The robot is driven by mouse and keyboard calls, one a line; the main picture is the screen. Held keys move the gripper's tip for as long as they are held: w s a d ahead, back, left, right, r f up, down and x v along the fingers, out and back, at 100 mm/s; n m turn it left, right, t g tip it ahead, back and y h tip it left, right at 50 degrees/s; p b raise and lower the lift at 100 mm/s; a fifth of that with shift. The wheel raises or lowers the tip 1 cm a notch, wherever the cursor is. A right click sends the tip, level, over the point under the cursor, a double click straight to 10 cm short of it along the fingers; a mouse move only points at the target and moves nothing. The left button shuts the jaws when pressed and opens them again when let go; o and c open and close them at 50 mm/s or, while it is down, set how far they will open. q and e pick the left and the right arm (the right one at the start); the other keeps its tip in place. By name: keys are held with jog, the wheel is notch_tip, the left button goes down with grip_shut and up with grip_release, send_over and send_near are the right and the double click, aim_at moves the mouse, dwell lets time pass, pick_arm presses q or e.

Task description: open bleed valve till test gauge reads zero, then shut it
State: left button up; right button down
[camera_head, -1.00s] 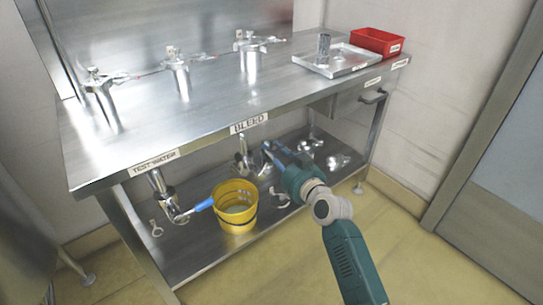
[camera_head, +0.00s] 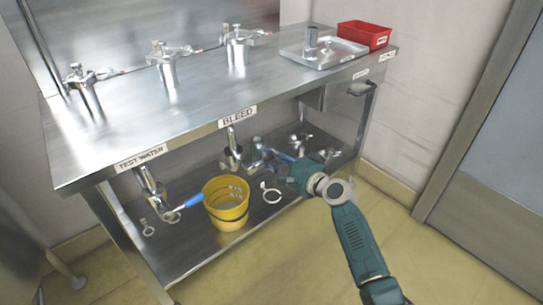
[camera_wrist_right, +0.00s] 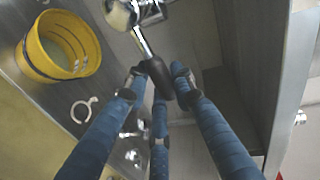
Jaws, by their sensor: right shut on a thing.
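The bleed valve (camera_head: 232,157) hangs under the bench edge below the BLEED label (camera_head: 238,116). Its metal body (camera_wrist_right: 120,12) and lever stem show at the top of the right wrist view. My right gripper (camera_head: 264,153) is beside the valve; in the wrist view its blue fingers (camera_wrist_right: 158,82) are shut on the valve's black handle (camera_wrist_right: 158,76). The fingers hide part of the handle. I cannot make out a test gauge face or its reading. My left gripper is not in view.
The test water valve has a blue handle (camera_head: 187,203) close to the bucket. Loose metal fittings (camera_head: 271,192) lie on the shelf. A tray (camera_head: 325,55) and red bin (camera_head: 364,35) are on top.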

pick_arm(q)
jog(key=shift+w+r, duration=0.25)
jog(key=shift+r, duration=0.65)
pick_arm(e)
jog(key=shift+w+m, duration=0.1)
jog(key=shift+m, duration=0.6)
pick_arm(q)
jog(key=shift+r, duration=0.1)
pick_arm(e)
jog(key=shift+f, duration=0.1)
jog(key=c, duration=1.5)
grip_release()
jog(key=shift+c, duration=0.2)
jog(key=shift+o, duration=0.5)
jog(key=shift+f, duration=0.25)
jog(key=shift+s+d, duration=0.2)
jog(key=shift+s, duration=0.1)
jog(key=v, duration=1.1)
jog(key=shift+d+r, duration=0.2)
